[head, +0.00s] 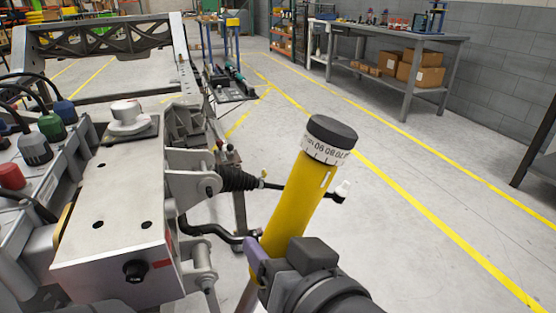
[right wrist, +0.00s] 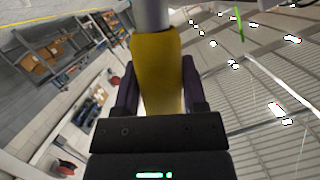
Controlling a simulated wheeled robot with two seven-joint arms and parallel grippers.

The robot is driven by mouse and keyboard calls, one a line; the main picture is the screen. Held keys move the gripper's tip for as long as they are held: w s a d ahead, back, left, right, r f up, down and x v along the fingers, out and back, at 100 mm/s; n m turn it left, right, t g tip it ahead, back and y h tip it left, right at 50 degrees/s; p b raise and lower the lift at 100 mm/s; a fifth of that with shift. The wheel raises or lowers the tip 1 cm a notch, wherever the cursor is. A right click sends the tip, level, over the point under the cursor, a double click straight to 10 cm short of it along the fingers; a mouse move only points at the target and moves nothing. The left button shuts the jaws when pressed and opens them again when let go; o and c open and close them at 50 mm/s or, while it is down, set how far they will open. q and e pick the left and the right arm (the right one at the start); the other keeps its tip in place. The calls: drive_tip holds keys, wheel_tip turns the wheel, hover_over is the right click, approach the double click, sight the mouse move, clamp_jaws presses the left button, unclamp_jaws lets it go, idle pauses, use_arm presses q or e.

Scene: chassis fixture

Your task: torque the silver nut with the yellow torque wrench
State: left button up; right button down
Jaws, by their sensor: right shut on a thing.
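The yellow torque wrench (head: 290,205) stands tilted in front of me, its black cap and white scale ring up and to the right. My right gripper (head: 265,252) is shut around the yellow handle, low in the head view. The right wrist view shows the yellow handle (right wrist: 157,70) between the two fingers (right wrist: 158,88), with a grey metal shaft beyond. The wrench's working end is out of sight. A small pale silver piece (head: 343,188) sits at the tie rod's end, right of the wrench; I cannot tell whether it is the silver nut. My left gripper is out of view.
The chassis fixture (head: 115,210) fills the left, with a rod and black boot (head: 238,180) reaching right behind the wrench. Coloured caps (head: 50,127) line its left side. A grey workbench (head: 400,38) with boxes stands far back. The floor at right is clear.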

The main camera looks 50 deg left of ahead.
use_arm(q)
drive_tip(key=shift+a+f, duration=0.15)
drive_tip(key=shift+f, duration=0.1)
use_arm(e)
drive_tip(key=a, duration=0.1)
drive_tip(key=w+a, duration=0.1)
drive_tip(key=a, duration=0.3)
drive_tip(key=shift+w+a+r, duration=0.15)
drive_tip(key=shift+w+a, duration=0.05)
drive_tip(key=shift+w, duration=0.2)
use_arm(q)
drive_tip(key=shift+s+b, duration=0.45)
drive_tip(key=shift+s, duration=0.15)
use_arm(e)
drive_tip(key=shift+w+a, duration=0.25)
drive_tip(key=shift+a, duration=0.45)
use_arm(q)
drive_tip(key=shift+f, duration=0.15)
use_arm(e)
drive_tip(key=shift+w+a, duration=0.1)
drive_tip(key=shift+a, duration=0.1)
use_arm(q)
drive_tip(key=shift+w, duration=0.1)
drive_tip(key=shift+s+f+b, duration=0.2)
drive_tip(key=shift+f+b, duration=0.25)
drive_tip(key=shift+b, duration=0.15)
use_arm(e)
drive_tip(key=shift+w+d+f+m, duration=0.2)
drive_tip(key=shift+w+f+m, duration=0.15)
drive_tip(key=shift+w, duration=0.4)
